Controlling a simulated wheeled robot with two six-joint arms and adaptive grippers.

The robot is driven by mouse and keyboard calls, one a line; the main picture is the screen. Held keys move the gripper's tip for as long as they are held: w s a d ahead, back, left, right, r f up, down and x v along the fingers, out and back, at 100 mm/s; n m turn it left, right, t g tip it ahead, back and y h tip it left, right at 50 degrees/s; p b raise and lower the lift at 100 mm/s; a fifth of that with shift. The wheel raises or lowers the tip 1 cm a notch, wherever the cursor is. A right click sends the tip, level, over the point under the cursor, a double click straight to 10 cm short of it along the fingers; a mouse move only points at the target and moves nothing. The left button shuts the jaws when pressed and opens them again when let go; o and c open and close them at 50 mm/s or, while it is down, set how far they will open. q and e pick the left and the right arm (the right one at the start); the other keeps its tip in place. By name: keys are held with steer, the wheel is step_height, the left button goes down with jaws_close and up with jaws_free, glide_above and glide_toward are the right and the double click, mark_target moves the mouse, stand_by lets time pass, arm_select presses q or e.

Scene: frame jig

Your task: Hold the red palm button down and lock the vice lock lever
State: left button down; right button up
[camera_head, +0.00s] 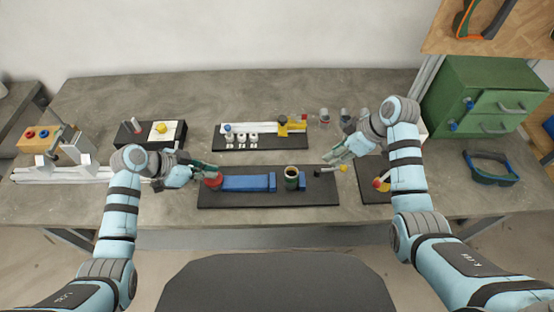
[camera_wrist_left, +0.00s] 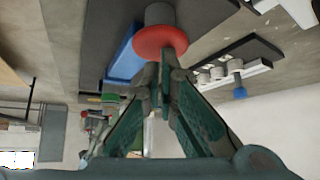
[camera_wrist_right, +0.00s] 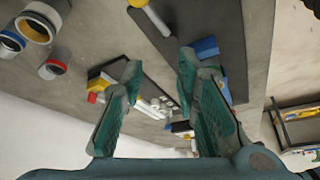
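The red palm button (camera_head: 212,181) sits at the left end of a black board (camera_head: 240,200), beside the blue vice (camera_head: 245,183). My left gripper (camera_head: 207,170) is at the button with its fingertips together. In the left wrist view the fingertips (camera_wrist_left: 164,68) meet at the edge of the red button (camera_wrist_left: 160,40); I cannot tell whether it is pressed down. The lock lever (camera_head: 331,170), a pale rod with a yellow knob, is at the board's right end. My right gripper (camera_head: 340,154) is open and empty just above it. The lever (camera_wrist_right: 154,20) shows beyond the fingers in the right wrist view.
A dark cylinder (camera_head: 291,174) stands on the board between the blue parts. A second board (camera_head: 262,143) with white and yellow parts lies behind. A board with a yellow button (camera_head: 161,128) is at back left. A green cabinet (camera_head: 485,95) stands at right.

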mark_target(334, 169)
steer(key=s+d+r+n, duration=0.2)
steer(key=d+r+n, duration=0.1)
steer(key=d+n, duration=0.35)
steer(key=shift+g, duration=0.3)
steer(key=x, duration=1.1)
steer(key=shift+a+f, duration=0.1)
steer(key=shift+a, duration=0.25)
steer(key=shift+c, duration=0.6)
jaws_close()
